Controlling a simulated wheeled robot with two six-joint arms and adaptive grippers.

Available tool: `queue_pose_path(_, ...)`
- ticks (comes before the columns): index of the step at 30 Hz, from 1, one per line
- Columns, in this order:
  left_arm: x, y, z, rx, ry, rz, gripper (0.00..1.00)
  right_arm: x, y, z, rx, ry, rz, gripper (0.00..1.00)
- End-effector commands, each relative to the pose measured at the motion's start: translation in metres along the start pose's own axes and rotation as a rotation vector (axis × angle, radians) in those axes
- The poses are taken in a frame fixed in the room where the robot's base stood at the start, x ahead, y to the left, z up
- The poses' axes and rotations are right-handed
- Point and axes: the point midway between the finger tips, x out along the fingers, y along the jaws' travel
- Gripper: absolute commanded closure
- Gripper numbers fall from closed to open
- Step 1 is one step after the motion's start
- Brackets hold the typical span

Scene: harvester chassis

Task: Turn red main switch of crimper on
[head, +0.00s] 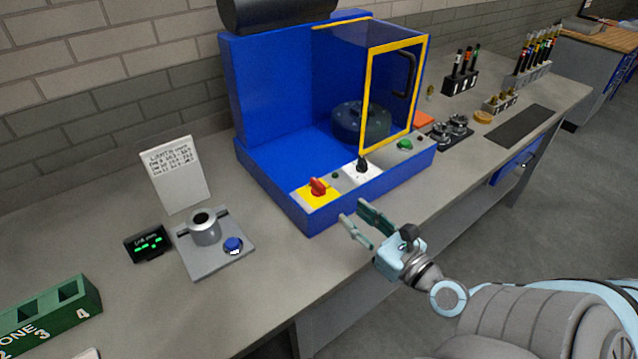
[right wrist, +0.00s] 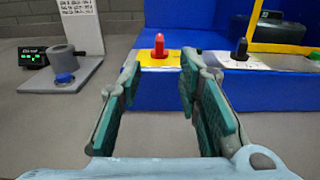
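The blue crimper (head: 268,115) stands on the grey bench with a yellow-framed clear door (head: 390,95). Its red main switch (head: 318,186) sits on a yellow plate (head: 309,197) at the front left of the machine. In the right wrist view the red switch (right wrist: 159,46) stands upright, ahead of and between the fingers. My right gripper (head: 362,222) is open and empty, in front of the crimper's front edge and apart from the switch. It also shows open in the right wrist view (right wrist: 160,90). My left gripper is not in view.
A black knob (head: 362,165) and a green button (head: 405,144) are on the same panel. To the left are a grey fixture with a blue button (head: 233,245), a small display (head: 149,243), a sign (head: 177,172) and a green block (head: 50,314). Bench space before the crimper is clear.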

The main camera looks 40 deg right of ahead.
Motion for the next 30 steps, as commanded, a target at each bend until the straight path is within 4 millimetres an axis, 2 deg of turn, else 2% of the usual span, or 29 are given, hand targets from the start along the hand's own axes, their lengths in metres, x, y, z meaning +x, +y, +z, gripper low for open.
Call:
queue_pose_path(6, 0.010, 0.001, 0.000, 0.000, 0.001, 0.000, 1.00, 0.050, -0.001, 0.002, 0.012, -0.013, -0.006, 0.68)
queue_pose_path(15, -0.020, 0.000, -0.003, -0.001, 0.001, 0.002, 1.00, 0.115, -0.002, 0.007, 0.016, -0.008, -0.006, 0.68)
queue_pose_path(21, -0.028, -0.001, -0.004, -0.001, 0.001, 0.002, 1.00, 0.135, -0.002, 0.003, 0.012, -0.005, -0.006, 0.68)
queue_pose_path(29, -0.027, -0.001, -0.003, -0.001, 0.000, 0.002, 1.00, 0.137, -0.001, 0.001, 0.012, -0.004, -0.004, 0.68)
queue_pose_path(30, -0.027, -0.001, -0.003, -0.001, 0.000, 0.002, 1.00, 0.137, -0.001, 0.001, 0.012, -0.004, -0.004, 0.72)
